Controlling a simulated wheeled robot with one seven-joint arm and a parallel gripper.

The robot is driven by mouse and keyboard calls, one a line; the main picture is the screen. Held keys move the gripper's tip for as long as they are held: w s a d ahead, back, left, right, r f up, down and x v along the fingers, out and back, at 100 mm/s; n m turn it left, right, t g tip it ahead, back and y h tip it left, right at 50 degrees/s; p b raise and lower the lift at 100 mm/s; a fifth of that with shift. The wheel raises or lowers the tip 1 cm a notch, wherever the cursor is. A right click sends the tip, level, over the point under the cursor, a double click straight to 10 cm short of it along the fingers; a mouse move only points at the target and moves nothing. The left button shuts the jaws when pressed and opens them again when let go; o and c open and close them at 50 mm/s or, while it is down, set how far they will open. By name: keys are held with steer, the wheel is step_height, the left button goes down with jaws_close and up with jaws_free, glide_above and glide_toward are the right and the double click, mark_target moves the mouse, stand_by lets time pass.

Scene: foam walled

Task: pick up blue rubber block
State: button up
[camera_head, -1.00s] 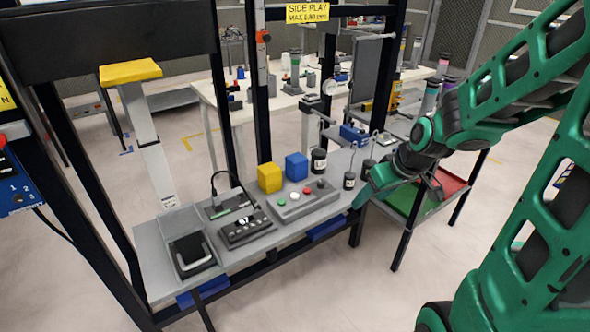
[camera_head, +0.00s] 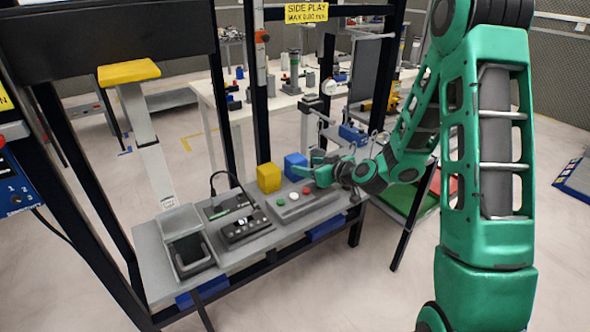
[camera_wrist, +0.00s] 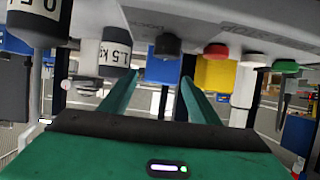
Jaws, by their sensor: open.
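The blue rubber block (camera_head: 291,163) stands on the grey bench, just right of the yellow block (camera_head: 268,177), partly hidden by my gripper. My gripper (camera_head: 305,162) is open, reaching in from the right above the control box, with its fingers towards the blue block. In the wrist view, which looks upside down, the blue block (camera_wrist: 162,70) shows between the fingertips of my gripper (camera_wrist: 159,80), beyond them. The yellow block (camera_wrist: 215,73) is just right of the right finger there. I see nothing held. I cannot tell how large the gap to the block is.
The control box (camera_head: 300,203) with coloured buttons lies in front of the blocks. Black labelled weights (camera_wrist: 117,55) are close to my left finger in the wrist view. A keypad device (camera_head: 245,228) and a grey tray (camera_head: 187,250) occupy the bench's left part. A black post (camera_head: 262,120) rises behind.

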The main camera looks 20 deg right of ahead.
mark_target(296, 162)
steer(key=shift+a+x, duration=0.2)
steer(key=shift+x, duration=3.4)
steer(key=shift+r, duration=0.15)
steer(key=c, duration=1)
